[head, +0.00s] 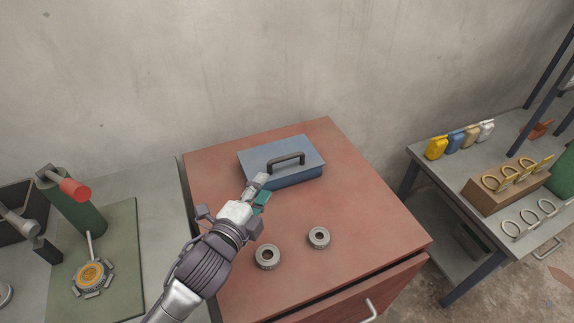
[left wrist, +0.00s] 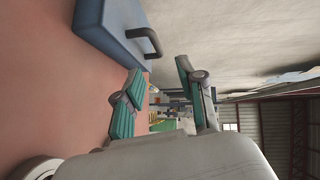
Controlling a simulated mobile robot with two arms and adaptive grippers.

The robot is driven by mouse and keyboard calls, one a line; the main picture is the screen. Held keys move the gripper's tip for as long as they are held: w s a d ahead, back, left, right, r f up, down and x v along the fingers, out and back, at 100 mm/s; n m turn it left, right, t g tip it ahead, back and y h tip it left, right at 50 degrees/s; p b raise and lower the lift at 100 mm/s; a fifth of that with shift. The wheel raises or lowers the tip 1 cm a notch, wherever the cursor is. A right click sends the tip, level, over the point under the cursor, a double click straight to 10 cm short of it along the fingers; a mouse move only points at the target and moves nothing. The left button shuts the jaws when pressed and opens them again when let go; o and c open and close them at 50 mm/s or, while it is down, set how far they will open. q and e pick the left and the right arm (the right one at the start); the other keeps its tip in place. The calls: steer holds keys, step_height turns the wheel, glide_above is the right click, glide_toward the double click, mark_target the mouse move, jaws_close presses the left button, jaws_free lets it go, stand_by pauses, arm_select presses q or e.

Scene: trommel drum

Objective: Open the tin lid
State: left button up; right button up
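A blue tin (head: 300,174) with a dark handle (head: 287,160) on its lid sits on the red-brown cabinet top, and its lid looks closed. The tin (left wrist: 105,30) and its handle (left wrist: 146,40) also show at the top of the left wrist view. My left gripper (head: 262,190) is just in front of the tin's left front side in the head view. In the left wrist view the gripper (left wrist: 160,95) has its green-padded fingers spread apart with nothing between them. I cannot tell whether a finger touches the tin. My right gripper is out of view.
Two grey ring-shaped parts (head: 268,257) (head: 319,237) lie on the red-brown cabinet top (head: 375,225) near its front. A grey bench with a green cylinder (head: 75,205) is at left. A grey table with coloured containers (head: 437,147) and ring holders (head: 508,187) is at right.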

mark_target(285, 158)
arm_select(q)
steer(key=x, duration=0.9)
steer(key=p+x, duration=0.1)
steer(key=x, duration=0.4)
steer(key=shift+f, duration=0.3)
steer(key=shift+s, duration=0.1)
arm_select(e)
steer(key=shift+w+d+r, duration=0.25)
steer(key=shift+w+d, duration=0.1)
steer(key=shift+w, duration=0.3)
arm_select(q)
steer(key=c, duration=0.7)
jaws_close()
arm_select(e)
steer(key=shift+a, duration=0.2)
